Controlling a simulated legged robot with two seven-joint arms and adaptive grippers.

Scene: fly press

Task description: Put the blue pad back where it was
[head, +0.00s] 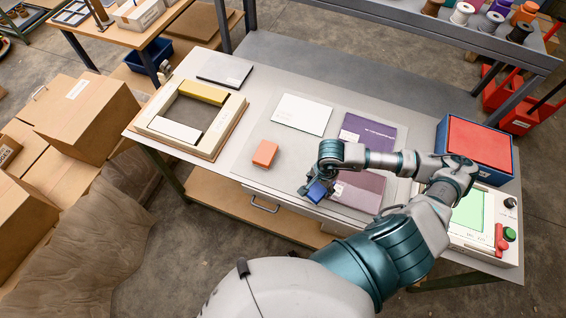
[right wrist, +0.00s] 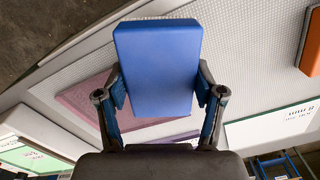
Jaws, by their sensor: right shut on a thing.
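The blue pad (head: 321,193) is held by my right gripper (head: 318,184) over the front part of the grey table, left of a mauve sheet (head: 362,196). In the right wrist view the blue pad (right wrist: 157,65) is a plain block between the two fingers of the right gripper (right wrist: 161,90), which are shut on its sides. The pad hides part of the surface behind it; whether it touches the table is not clear. An orange pad (head: 265,154) lies on the table to the left and also shows at the right wrist view's edge (right wrist: 311,45). My left gripper is not in view.
A white sheet (head: 301,115) and a purple sheet (head: 368,132) lie behind the gripper. A wooden frame (head: 151,138) with yellow and white bars stands left. A red-topped blue box (head: 478,140) and a device with a green panel (head: 470,212) stand right.

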